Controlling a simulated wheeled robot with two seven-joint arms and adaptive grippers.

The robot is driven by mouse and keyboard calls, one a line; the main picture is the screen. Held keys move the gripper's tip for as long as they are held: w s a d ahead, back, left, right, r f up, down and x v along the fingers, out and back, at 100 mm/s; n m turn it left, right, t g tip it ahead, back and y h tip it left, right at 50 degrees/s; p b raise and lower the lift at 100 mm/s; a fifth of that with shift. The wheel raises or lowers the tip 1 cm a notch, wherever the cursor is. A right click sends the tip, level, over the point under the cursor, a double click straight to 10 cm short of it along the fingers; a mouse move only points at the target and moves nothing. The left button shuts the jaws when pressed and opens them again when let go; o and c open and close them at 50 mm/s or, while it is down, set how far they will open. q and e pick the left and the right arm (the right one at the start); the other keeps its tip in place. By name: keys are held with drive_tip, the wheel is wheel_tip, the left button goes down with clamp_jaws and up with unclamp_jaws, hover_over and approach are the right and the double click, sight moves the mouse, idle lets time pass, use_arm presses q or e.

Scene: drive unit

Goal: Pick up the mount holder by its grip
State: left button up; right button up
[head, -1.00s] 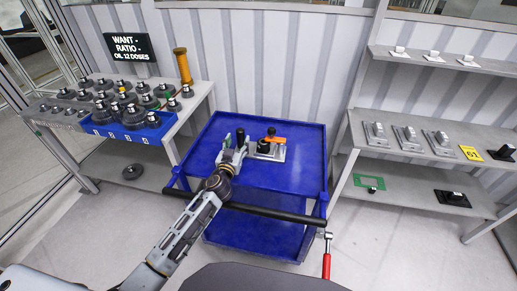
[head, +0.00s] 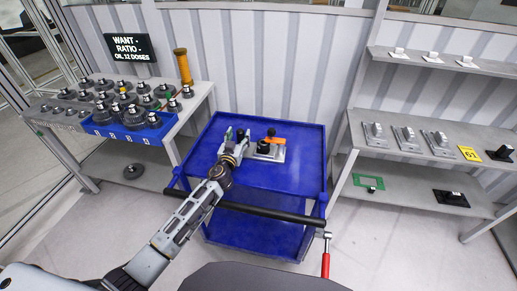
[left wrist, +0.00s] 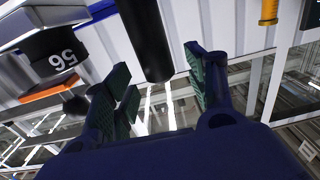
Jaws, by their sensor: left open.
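The mount holder (head: 278,154) lies on the blue cart's top. It has a pale metal plate, a short black cylinder (head: 263,147) and an orange part with a black knob. My left gripper (head: 235,138) is at its left side, open. In the left wrist view, a dark rounded grip (left wrist: 147,40) shows between the two green-padded fingers (left wrist: 160,92), with space on both sides. My right gripper is not in view.
The blue cart (head: 300,180) has a raised rim and a black push bar (head: 265,213) at its near side. A grey table with several gears (head: 125,105) stands left. Shelves with metal parts (head: 410,140) stand right. The cart top's right side is bare.

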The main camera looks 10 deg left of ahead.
use_arm(q)
drive_tip(key=shift+w, duration=0.75)
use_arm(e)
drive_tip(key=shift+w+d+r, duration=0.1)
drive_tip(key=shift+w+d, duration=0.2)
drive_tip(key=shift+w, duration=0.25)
use_arm(q)
drive_tip(key=c, duration=1.1)
drive_tip(key=shift+w+r, duration=0.1)
drive_tip(key=shift+r, duration=0.05)
clamp_jaws()
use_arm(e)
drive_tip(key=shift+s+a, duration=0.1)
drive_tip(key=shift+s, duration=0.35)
use_arm(q)
drive_tip(key=shift+r, duration=0.2)
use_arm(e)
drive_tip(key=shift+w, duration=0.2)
